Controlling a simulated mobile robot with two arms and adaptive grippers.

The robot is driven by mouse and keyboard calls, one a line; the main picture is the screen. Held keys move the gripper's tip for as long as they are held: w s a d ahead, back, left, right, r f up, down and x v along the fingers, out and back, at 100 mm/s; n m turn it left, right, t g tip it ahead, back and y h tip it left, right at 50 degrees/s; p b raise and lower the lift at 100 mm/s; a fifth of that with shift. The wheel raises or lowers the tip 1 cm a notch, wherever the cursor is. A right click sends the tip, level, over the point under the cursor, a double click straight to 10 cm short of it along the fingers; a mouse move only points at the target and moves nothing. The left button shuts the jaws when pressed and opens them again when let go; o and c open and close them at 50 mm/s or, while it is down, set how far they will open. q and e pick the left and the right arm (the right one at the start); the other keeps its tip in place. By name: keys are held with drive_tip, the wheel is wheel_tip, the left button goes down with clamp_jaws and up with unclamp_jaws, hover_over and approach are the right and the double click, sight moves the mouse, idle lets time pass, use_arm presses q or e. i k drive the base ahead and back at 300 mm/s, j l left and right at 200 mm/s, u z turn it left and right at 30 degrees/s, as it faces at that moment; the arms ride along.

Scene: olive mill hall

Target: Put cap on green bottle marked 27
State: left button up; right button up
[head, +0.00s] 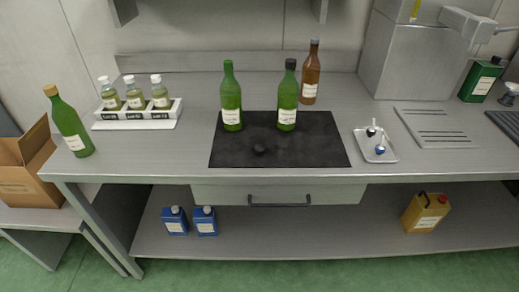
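Two green bottles stand upright on a dark mat (312,152) in the middle of the steel bench. The left one (231,100) has a green top with no dark cap on it. The right one (287,103) wears a black cap. A third green bottle (70,125), with a tan top, stands at the bench's left end. Their labels are too small for me to read, so I cannot tell which is 27. A small black cap-like piece (259,150) lies on the mat near its front edge. Neither of my grippers is in view.
A brown bottle (310,75) stands just behind the mat. A white rack (140,113) with several small bottles is to the left. A small tray (388,155) with two small items lies to the right, near a slotted plate (432,128). The bench front beside the mat is clear.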

sight(229, 89)
drive_tip(key=i+j+z, duration=0.1)
drive_tip(key=j+z, duration=0.25)
drive_tip(key=j, duration=0.6)
drive_tip(key=j+z, duration=0.3)
drive_tip(key=j, duration=0.65)
